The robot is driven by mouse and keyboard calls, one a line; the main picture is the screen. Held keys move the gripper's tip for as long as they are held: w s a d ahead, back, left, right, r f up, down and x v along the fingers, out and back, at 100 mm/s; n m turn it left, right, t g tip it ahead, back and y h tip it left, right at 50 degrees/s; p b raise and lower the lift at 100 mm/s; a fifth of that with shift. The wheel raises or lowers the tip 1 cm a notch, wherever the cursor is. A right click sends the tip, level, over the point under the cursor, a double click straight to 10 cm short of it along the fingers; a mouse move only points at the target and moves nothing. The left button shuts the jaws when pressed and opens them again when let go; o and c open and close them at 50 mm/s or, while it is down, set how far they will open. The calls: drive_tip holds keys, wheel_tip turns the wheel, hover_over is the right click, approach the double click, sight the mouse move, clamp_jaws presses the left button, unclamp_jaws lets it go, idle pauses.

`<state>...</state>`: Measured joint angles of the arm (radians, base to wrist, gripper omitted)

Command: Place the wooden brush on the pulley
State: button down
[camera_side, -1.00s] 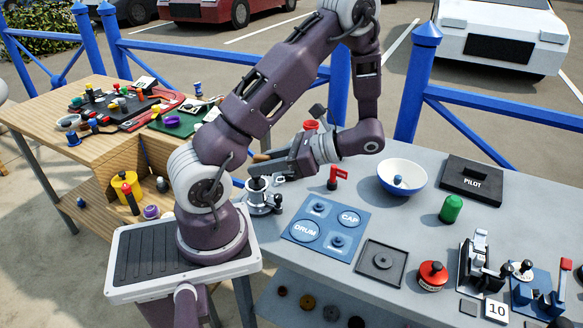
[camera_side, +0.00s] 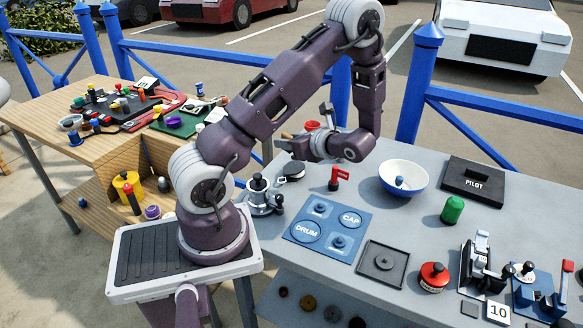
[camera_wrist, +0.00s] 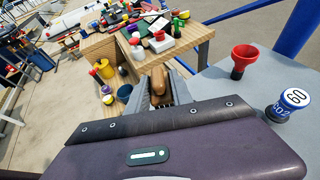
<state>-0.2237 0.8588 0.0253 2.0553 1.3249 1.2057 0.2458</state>
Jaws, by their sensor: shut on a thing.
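The wooden brush (camera_wrist: 157,84) is a brown piece between the fingers of my gripper (camera_wrist: 156,92) in the wrist view. My gripper is shut on it. In the side view my gripper (camera_side: 298,146) is raised over the back left of the grey table, and only a small brown end of the brush (camera_side: 287,135) shows. I cannot tell for sure which thing is the pulley. A dark round disc with a pale rim (camera_side: 293,170) lies on the table below my gripper, apart from it. A silver fitting with a black knob (camera_side: 262,196) stands at the table's left edge.
A wooden table (camera_side: 95,150) with many small items stands left. Blue railings run behind.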

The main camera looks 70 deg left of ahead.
sight(289, 174)
wheel_tip(289, 174, down, 8)
drive_tip(key=shift+f, duration=0.1)
drive_tip(key=c, duration=1.1)
unclamp_jaws()
drive_tip(key=shift+c, duration=0.2)
drive_tip(key=shift+w+d+r, duration=0.15)
drive_tip(key=shift+d+r, duration=0.05)
drive_tip(key=shift+d, duration=0.05)
drive_tip(key=r+v, duration=0.1)
drive_tip(key=v, duration=1.1)
drive_tip(key=s+d+r+n+t+h, duration=0.5)
drive_tip(key=s+d+r+n+h, duration=0.1)
drive_tip(key=d+r, duration=0.3)
drive_tip(key=s+d+r+n+t+h, duration=0.6)
drive_tip(key=d+r+n, duration=0.1)
drive_tip(key=d+r, duration=0.3)
drive_tip(key=shift+d+r+n+h, duration=0.25)
drive_tip(key=shift+d+n+h, duration=0.05)
drive_tip(key=shift+d, duration=0.45)
